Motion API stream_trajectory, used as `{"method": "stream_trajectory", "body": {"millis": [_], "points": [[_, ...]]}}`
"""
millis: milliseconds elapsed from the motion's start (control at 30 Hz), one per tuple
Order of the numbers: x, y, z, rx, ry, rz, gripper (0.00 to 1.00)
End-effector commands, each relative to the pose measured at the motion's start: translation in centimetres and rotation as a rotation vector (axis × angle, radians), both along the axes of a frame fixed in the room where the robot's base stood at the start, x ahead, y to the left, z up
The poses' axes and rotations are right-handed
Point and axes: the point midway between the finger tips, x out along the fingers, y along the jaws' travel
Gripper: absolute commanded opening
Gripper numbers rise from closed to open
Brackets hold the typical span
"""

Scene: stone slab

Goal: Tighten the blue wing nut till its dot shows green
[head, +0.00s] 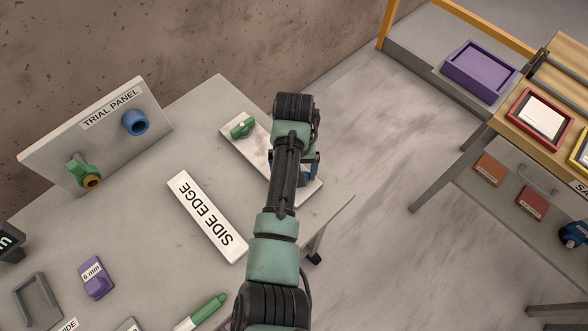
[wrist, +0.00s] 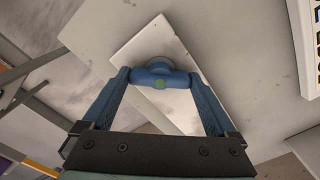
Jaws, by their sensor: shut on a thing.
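The blue wing nut (wrist: 152,72) sits on a white plate (wrist: 140,42) in the wrist view. In the head view my gripper (head: 311,168) is over the right part of the same white plate (head: 235,119), and my arm hides most of the nut there. A green wing nut (head: 243,127) stands at the plate's other end.
A SIDE EDGE label strip (head: 207,216) lies left of my arm. An upright TRIAL PANEL (head: 105,135) with a blue knob (head: 135,122) and a green-handled fitting (head: 82,171) stands further left. A purple 6 mm block (head: 96,278) and a green marker (head: 203,312) lie in front.

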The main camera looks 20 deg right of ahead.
Motion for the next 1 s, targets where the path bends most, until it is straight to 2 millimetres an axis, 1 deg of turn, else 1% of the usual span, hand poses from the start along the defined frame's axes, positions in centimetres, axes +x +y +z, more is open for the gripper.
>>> {"method": "stream_trajectory", "body": {"millis": [167, 200, 233, 500, 567, 633, 767, 1000], "points": [[0.1, 0.0, 0.1, -0.002, -0.002, 0.000, 0.37], [0.1, 0.0, 0.1, -0.002, -0.002, 0.000, 0.96], [0.1, 0.0, 0.1, -0.002, -0.002, 0.001, 1.00], [0.1, 0.0, 0.2, -0.002, -0.001, 0.001, 1.00], [0.1, 0.0, 0.5, -0.002, -0.002, 0.001, 1.00], [0.1, -0.1, 1.3, -0.003, -0.004, 0.000, 1.00], [0.2, -0.1, 3.7, -0.003, -0.006, 0.000, 1.00], [0.2, -0.1, 9.2, -0.003, -0.007, -0.001, 1.00]]}}
